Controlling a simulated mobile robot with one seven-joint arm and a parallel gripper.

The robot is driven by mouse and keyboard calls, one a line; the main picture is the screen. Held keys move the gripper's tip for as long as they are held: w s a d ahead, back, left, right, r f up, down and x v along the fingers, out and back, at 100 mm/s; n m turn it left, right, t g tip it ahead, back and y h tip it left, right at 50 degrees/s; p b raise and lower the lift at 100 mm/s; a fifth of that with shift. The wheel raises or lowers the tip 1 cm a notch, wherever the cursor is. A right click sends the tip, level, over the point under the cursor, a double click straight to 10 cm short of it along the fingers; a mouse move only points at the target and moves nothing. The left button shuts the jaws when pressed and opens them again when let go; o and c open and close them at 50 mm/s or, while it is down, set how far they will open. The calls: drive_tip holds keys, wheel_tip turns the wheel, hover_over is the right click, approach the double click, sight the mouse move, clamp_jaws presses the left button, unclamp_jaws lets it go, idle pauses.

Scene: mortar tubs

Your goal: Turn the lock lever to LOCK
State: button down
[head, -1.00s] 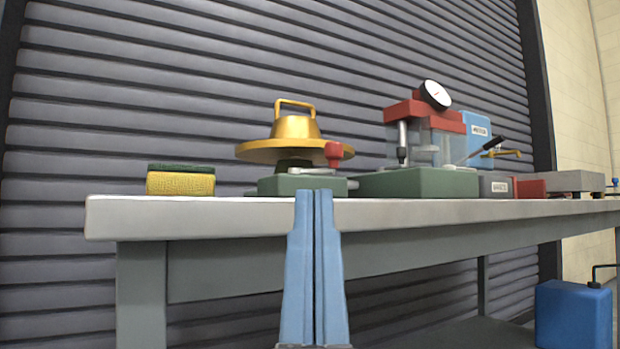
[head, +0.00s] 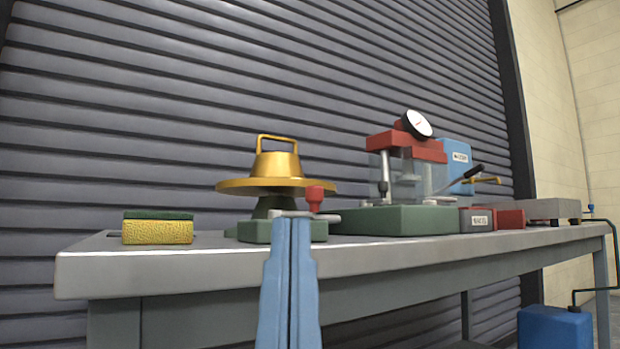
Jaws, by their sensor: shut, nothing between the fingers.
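A brass disc-shaped device with a handle (head: 277,168) stands on a green base (head: 254,231) on the bench. At the front right of that base is a lever with a red knob (head: 315,195) and a grey metal bar (head: 328,217). I take this for the lock lever; no LOCK marking is readable. My gripper (head: 292,222), with blue fingers, is shut and empty. Its fingertips overlap the green base just below the bar in the picture. I cannot tell whether they touch. The fingers hide part of the base.
A yellow and green sponge (head: 157,231) lies on the left of the grey bench (head: 130,262). A red-topped press with a dial (head: 417,124) on a green base stands to the right, with small boxes beyond. A blue box (head: 555,328) stands low at the right.

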wheel_tip(320, 180, up, 68)
drive_tip(key=p, duration=6.6)
drive_tip(key=shift+a, duration=0.1)
drive_tip(key=shift+a, duration=0.1)
